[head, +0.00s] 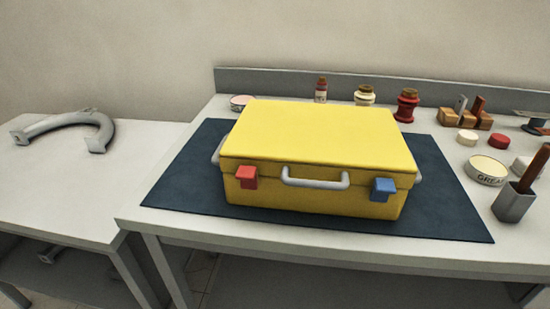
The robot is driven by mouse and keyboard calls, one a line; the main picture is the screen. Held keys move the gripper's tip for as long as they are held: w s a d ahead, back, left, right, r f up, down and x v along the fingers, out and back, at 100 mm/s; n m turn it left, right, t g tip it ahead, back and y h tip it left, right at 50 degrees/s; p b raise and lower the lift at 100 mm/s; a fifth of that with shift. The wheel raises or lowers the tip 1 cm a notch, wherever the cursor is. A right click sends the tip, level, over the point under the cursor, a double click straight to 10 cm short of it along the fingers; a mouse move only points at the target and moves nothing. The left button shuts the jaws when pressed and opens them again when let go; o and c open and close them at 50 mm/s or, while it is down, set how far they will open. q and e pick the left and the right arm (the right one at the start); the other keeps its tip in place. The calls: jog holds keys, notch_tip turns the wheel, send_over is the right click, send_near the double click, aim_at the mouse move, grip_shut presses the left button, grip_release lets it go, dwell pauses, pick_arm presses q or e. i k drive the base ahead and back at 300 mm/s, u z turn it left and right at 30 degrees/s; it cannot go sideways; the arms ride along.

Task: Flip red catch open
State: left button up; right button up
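A yellow case (318,137) stands upright with its lid closed on a dark blue mat. The red catch (246,177) is on its front face at the left, lying flat across the seam between lid and body. A blue catch (383,188) sits on the front face at the right. A grey handle (315,179) is between the two catches. Neither of my grippers shows in the head view.
The dark mat (180,185) has free room around the case. Bottles such as a red one (406,106) stand behind it. A grease tin (487,170) and a grey holder (514,203) stand at the right. A curved grey part (60,125) lies on the left table.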

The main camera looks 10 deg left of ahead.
aim_at(248, 175)
jog(key=z, duration=1.65)
jog(key=k, duration=1.05)
jog(key=u, duration=1.65)
jog(key=i, duration=0.5)
jog(key=z, duration=0.05)
